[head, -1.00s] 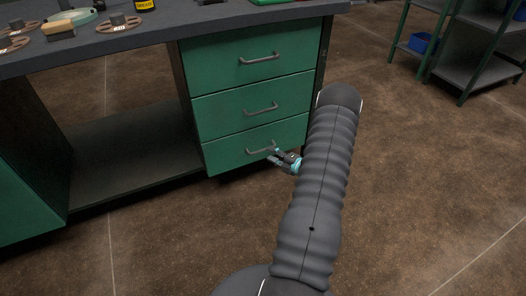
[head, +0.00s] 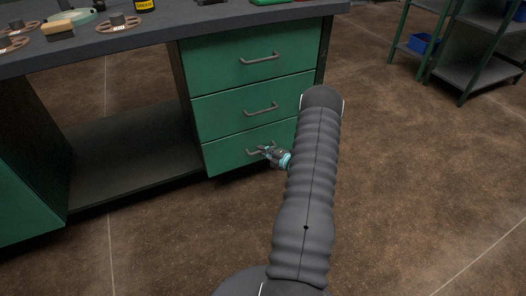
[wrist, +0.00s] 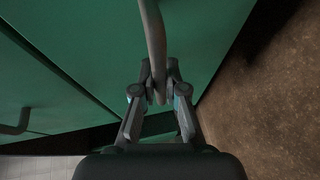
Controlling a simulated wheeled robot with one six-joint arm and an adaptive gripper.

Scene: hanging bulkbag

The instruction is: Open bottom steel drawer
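The bottom drawer (head: 222,156) is the lowest of three green drawers in the bench and sits closed, flush with the front. Its grey bar handle (head: 252,153) is partly hidden by my gripper (head: 264,151) in the head view. In the wrist view the handle (wrist: 156,40) runs down from the top edge and passes between the two fingers of my gripper (wrist: 159,75). The fingers are drawn in close around the bar, one on each side. Exact contact on both sides is hard to see.
The middle drawer (head: 228,111) and top drawer (head: 225,62) above are closed. An open shelf space (head: 125,155) lies to the left under the worktop (head: 230,28). The brown floor (head: 420,180) is clear on the right, with a shelf rack (head: 470,78) farther back.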

